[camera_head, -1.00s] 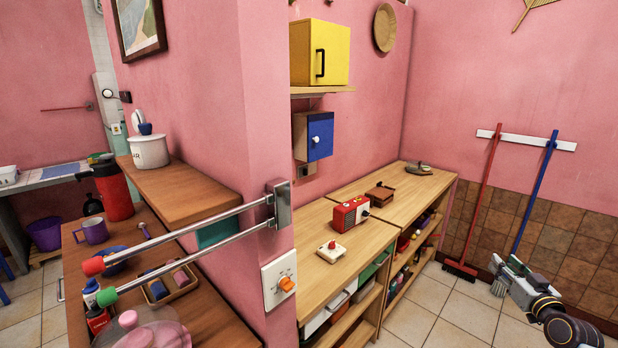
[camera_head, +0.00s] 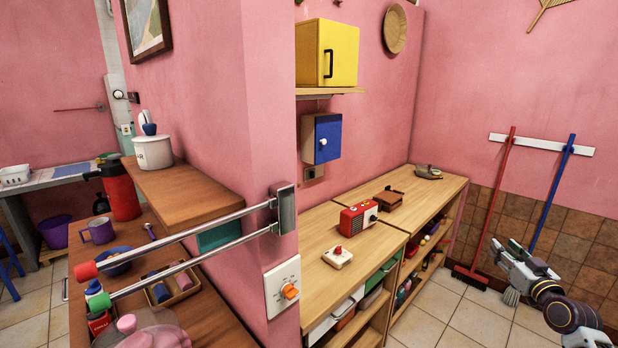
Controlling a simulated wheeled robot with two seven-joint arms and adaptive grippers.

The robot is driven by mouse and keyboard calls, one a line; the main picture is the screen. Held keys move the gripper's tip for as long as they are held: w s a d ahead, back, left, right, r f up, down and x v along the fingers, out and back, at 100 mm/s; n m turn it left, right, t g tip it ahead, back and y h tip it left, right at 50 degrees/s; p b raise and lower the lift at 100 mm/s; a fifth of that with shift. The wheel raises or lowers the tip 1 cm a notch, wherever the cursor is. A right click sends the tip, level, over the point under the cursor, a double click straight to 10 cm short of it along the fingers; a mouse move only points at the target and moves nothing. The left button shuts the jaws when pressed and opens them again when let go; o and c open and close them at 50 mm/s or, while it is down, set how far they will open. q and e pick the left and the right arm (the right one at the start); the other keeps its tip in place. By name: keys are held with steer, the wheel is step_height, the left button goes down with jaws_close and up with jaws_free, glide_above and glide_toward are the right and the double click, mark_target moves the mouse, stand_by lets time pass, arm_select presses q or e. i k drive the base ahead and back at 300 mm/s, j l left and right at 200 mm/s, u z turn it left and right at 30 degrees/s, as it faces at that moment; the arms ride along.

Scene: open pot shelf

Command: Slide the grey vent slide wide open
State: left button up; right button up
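I cannot pick out the grey vent slide for certain. A small dark grey fitting (camera_head: 313,172) sits on the pink wall just under the blue cabinet, too small to identify. A small grey object (camera_head: 428,172) lies at the far end of the wooden shelf top, and its details are unclear. My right gripper (camera_head: 500,251) is at the right, in front of the tiled wall and broom handles, apart from the shelf and both grey items. Nothing visible is held in it, and its finger gap is too small to judge. My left gripper is out of view.
Two metal rods on a wall bracket (camera_head: 283,208) jut left in the foreground. A wall plate with an orange knob (camera_head: 290,291) is below. A red radio (camera_head: 358,217) stands on the low shelf (camera_head: 330,230). A red broom (camera_head: 490,210) hangs behind my gripper. Tiled floor (camera_head: 445,315) is clear.

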mark_target(310, 173)
steer(key=i+l+u, duration=0.25)
steer(key=u, duration=0.2)
steer(key=i+l+u, duration=0.25)
steer(key=l+u, duration=0.25)
steer(key=i+l+u, duration=0.15)
steer(key=l+u, duration=0.15)
steer(key=u, duration=0.15)
steer(key=l+u, duration=0.2)
steer(key=l, duration=0.35)
